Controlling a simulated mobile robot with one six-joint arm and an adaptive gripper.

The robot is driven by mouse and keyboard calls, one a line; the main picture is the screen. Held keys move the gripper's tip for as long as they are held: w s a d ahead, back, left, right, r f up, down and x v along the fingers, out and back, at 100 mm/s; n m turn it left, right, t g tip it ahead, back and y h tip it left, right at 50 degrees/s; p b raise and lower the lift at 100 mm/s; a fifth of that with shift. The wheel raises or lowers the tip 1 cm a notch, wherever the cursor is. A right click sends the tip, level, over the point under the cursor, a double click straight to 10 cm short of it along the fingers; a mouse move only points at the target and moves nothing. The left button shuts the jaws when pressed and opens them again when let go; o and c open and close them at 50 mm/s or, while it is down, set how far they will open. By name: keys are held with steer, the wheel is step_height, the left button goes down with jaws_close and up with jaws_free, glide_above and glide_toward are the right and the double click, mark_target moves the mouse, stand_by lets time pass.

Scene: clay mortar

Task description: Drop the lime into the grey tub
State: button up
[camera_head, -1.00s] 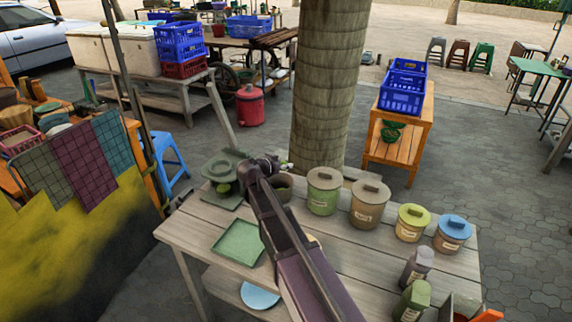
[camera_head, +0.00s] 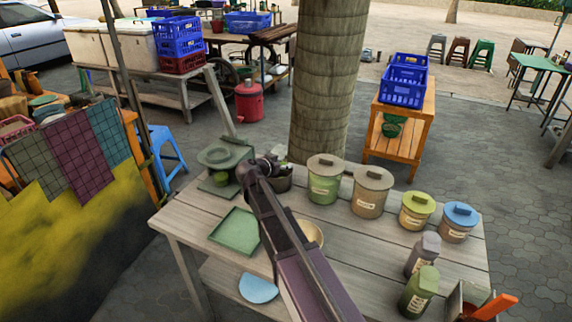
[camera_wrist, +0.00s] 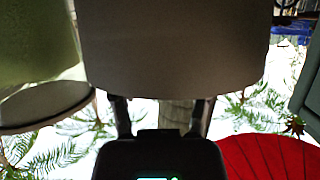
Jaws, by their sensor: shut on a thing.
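The grey tub (camera_head: 283,184) stands lidless on the wooden table in the head view, partly hidden by my gripper (camera_head: 272,166). In the wrist view, which looks upside down, a large grey-brown wall (camera_wrist: 175,45), seemingly the tub, fills the top. My gripper's two fingers (camera_wrist: 161,108) run up to its rim and their tips are hidden behind it. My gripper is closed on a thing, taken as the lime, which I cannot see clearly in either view. Whether it is inside the tub or just above its rim I cannot tell.
A green lidded tub (camera_head: 324,184) stands close right of the grey tub, then a brown lidded tub (camera_head: 371,197). A green press-like device (camera_head: 222,160) is at the left. A green tray (camera_head: 236,231) and a wooden bowl (camera_head: 309,232) lie nearer. The tree trunk (camera_head: 328,80) rises behind.

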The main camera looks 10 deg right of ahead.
steer(key=shift+f, duration=0.25)
steer(key=o, duration=1.3)
steer(key=shift+r, duration=0.1)
